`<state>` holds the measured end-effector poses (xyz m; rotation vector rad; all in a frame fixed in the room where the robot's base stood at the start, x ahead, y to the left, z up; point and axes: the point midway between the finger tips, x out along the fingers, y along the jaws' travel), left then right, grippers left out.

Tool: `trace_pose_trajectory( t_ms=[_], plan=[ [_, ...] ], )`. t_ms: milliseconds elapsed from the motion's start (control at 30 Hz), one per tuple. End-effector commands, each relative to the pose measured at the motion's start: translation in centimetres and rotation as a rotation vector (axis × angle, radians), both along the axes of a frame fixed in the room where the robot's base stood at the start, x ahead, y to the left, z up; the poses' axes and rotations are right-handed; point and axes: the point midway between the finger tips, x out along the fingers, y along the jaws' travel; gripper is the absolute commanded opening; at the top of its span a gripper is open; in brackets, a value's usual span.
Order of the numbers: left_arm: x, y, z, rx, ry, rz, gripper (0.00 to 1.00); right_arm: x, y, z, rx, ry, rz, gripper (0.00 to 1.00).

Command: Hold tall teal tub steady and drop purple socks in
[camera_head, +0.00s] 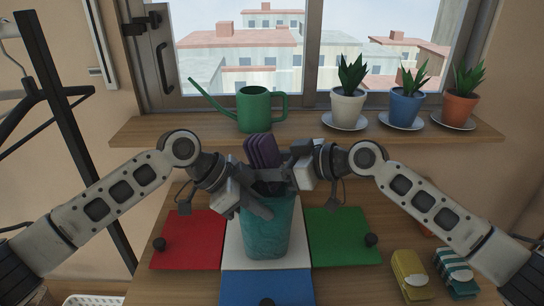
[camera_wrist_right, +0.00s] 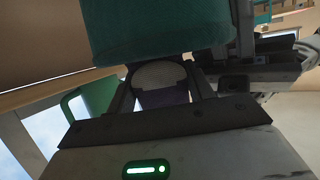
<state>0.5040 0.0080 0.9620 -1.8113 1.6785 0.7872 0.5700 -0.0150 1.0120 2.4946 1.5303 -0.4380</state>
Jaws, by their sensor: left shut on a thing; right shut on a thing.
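The tall teal tub (camera_head: 265,238) stands upright on the table below the window ledge; it fills the top of the right wrist view (camera_wrist_right: 160,30). My left gripper (camera_head: 262,210) is shut on the tub's upper left side near the rim. My right gripper (camera_head: 268,184) is shut on the purple socks (camera_head: 263,150), a folded bundle standing up above the tub's opening. In the right wrist view, purple cloth (camera_wrist_right: 165,98) shows between the right fingers, (camera_wrist_right: 163,90) partly in shadow. The tub's inside is mostly hidden by the grippers.
Red (camera_head: 188,240), green (camera_head: 342,236), white and blue (camera_head: 265,287) mats lie around the tub. Yellow (camera_head: 409,275) and teal-striped (camera_head: 456,272) bundles lie at right. A green watering can (camera_head: 253,109) and potted plants (camera_head: 405,107) stand on the ledge behind.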

Motion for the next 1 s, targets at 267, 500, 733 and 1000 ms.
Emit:
trace_pose_trajectory(
  t_ms=[267, 500, 733, 1000],
  plan=[
    [-0.09, 0.02, -0.22, 0.004, 0.005, -0.001, 0.0, 0.0, 0.0, -0.61, 0.001, 0.0, 0.0, 0.3],
    [-0.09, 0.02, -0.22, 0.003, 0.005, -0.001, 0.0, 0.0, 0.0, -0.62, 0.001, 0.0, -0.001, 0.58],
    [-0.09, 0.03, -0.21, 0.003, 0.005, -0.001, 0.0, 0.0, 0.0, -0.63, 0.0, 0.001, 0.0, 0.78],
    [-0.08, 0.02, -0.2, 0.003, 0.005, -0.001, 0.0, -0.01, -0.02, -0.64, 0.0, 0.001, 0.0, 0.78]
  ],
)
